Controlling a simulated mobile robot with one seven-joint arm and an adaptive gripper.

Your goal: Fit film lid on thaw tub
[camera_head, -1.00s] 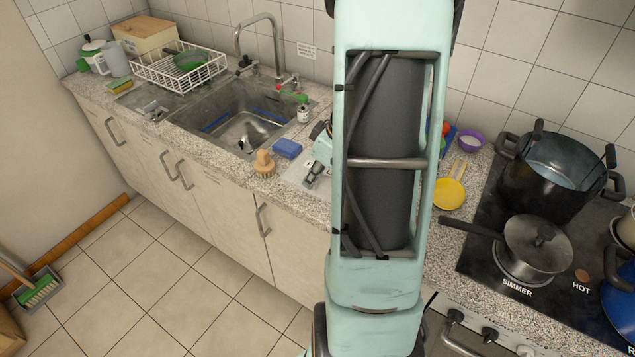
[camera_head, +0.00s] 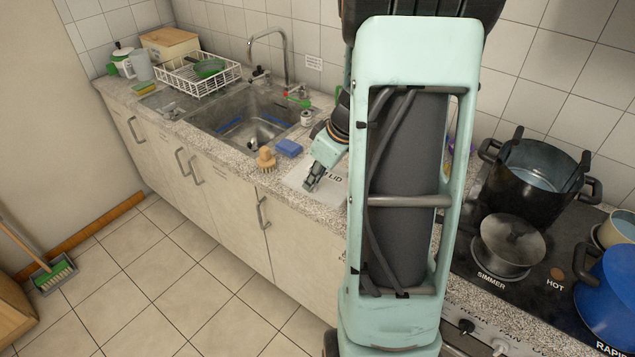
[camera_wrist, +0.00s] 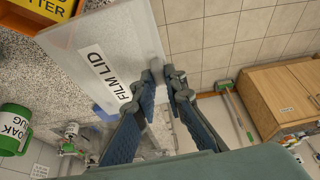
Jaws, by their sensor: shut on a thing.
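The film lid (camera_wrist: 105,60) is a pale translucent sheet with a white FILM LID label in the wrist view. My gripper (camera_wrist: 163,82) is shut on its edge, with one finger on either side. In the head view my gripper (camera_head: 312,183) is over the counter below the blue sponge, and the lid (camera_head: 328,188) shows pale beside it, part of its label readable. My arm hides the lid's right part and the counter behind it. I cannot pick out the thaw tub for certain in either view.
A blue sponge (camera_head: 289,147) and a wooden brush (camera_head: 265,158) lie near the sink (camera_head: 245,125). A green mug (camera_wrist: 14,130) is at the wrist view's left edge.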

